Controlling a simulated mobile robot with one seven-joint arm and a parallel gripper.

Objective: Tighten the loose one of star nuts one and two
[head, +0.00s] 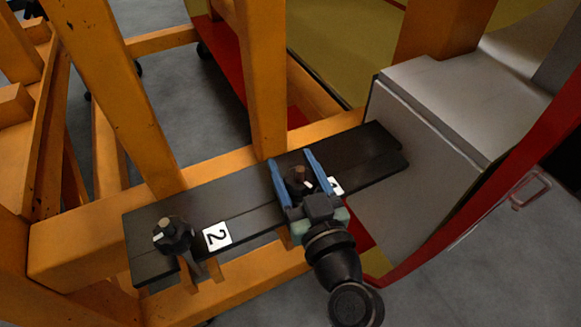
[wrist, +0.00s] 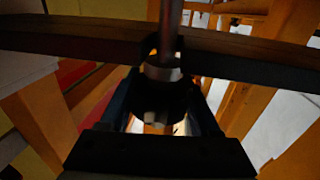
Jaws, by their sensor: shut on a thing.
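Star nut one (head: 299,178) is a dark knob on a bolt, on the right part of a black plate, beside the white label "1" (head: 335,186). My gripper (head: 291,160) has its two blue fingers on either side of this nut and is shut on it. In the wrist view the dark nut (wrist: 160,98) sits between the fingers, with a metal rod (wrist: 171,30) running up from it. Star nut two (head: 173,236) is a dark knob with a bolt end on the left part of the plate, beside the white label "2" (head: 217,236). Nothing touches it.
The black plate (head: 252,197) lies across an orange frame (head: 90,232). Orange posts (head: 262,85) rise behind it. A grey box-like body (head: 450,110) and a red bar (head: 500,200) stand to the right. Grey floor shows at the lower right.

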